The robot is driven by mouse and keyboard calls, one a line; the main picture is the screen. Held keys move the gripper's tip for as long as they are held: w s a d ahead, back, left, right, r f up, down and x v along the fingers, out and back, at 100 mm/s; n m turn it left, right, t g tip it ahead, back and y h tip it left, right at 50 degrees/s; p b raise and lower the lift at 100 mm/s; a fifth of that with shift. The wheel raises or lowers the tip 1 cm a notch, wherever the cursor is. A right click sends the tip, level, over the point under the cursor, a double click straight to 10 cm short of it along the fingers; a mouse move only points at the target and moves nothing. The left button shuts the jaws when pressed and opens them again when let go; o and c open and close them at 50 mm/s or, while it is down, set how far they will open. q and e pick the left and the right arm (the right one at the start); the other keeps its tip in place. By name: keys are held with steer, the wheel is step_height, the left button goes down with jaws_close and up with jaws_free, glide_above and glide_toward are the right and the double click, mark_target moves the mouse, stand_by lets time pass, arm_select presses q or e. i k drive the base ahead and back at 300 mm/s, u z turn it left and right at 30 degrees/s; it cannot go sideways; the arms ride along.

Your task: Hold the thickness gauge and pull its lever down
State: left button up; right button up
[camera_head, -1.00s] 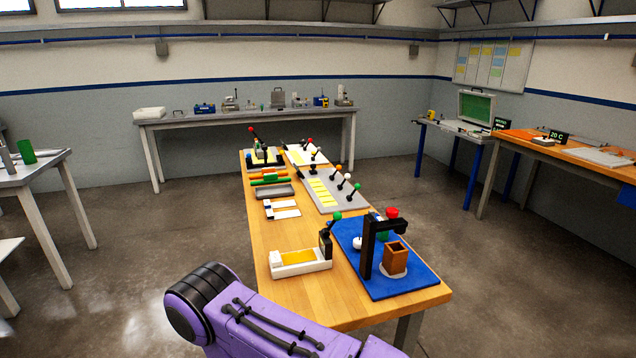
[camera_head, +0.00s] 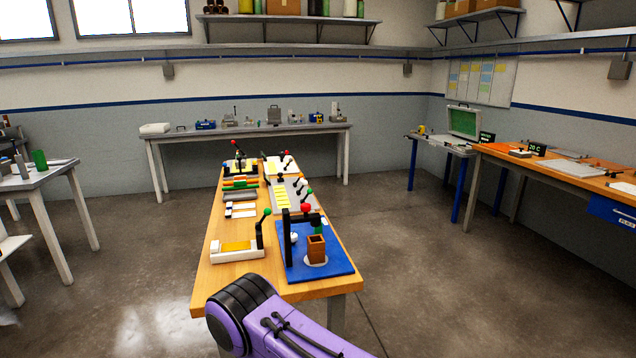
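Several devices with ball-tipped levers stand on the wooden table; I cannot tell for sure which is the thickness gauge. A white tray with a yellow strip (camera_head: 237,246) has a black upright lever with a green ball (camera_head: 267,211) at its right end. A black angled stand (camera_head: 287,240) with a red knob (camera_head: 306,207) rises from a blue mat, beside a brown box (camera_head: 316,249). A black device with a red-ball lever (camera_head: 239,160) stands at the far end. Neither gripper is in view; only a purple arm link of mine shows at the bottom.
The blue mat (camera_head: 338,265) covers the table's near right corner. Grey plates with levers (camera_head: 296,197) and white strips lie further back. Bare wood (camera_head: 222,282) shows at the near left edge. Side benches stand left, right and against the back wall; the floor between is clear.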

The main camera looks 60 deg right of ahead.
mark_target(268, 212)
steer(key=z, duration=1.2)
steer(key=i, duration=0.05)
steer(key=z, duration=0.2)
